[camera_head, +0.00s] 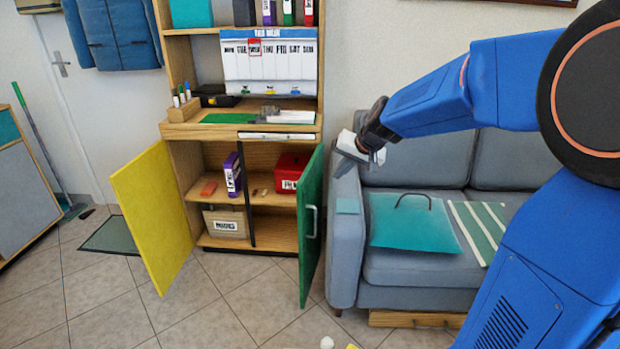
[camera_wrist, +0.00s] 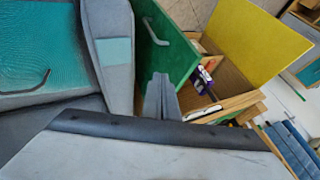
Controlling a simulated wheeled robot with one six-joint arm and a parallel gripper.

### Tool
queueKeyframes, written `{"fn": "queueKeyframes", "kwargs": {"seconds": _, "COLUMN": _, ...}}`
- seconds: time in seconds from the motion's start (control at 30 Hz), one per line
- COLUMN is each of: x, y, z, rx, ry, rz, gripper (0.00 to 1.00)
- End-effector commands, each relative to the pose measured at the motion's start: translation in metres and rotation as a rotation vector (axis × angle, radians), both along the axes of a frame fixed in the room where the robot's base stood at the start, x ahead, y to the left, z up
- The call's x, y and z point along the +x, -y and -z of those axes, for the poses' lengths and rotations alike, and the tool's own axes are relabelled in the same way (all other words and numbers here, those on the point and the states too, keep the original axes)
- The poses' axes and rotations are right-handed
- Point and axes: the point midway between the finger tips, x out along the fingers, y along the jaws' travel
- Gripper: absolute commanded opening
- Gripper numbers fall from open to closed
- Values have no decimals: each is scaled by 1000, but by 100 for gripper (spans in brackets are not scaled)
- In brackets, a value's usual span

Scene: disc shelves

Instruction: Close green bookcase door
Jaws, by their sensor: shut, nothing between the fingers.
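The green bookcase door (camera_head: 311,225) stands open on the right side of the lower cabinet, swung out toward the room, with a pale bar handle on its outer face. In the wrist view the green door (camera_wrist: 160,45) is just beyond my fingers, with its handle at the upper part. The wooden bookcase (camera_head: 185,80) stands against the wall. My gripper (camera_head: 350,157) is shut and empty, above the sofa's left arm and to the right of the door. In the wrist view my gripper's fingertips (camera_wrist: 161,85) point toward the door; I cannot tell whether they touch it.
The yellow door (camera_head: 155,212) on the left also stands open. The grey sofa (camera_head: 347,240) is close to the right of the green door, with a teal cushion (camera_head: 410,222) on it. Tiled floor (camera_head: 225,310) is clear in front of the bookcase.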

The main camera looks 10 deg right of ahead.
Motion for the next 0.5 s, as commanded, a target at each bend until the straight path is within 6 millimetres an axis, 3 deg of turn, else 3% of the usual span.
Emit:
{"fn": "queueKeyframes", "kwargs": {"seconds": 0.27, "x": 15, "y": -3, "z": 16, "rx": 6, "ry": 0, "rz": 6, "gripper": 0}}
{"fn": "queueKeyframes", "kwargs": {"seconds": 0.5, "x": 37, "y": -13, "z": 49, "rx": 5, "ry": -1, "rz": 5, "gripper": 0}}
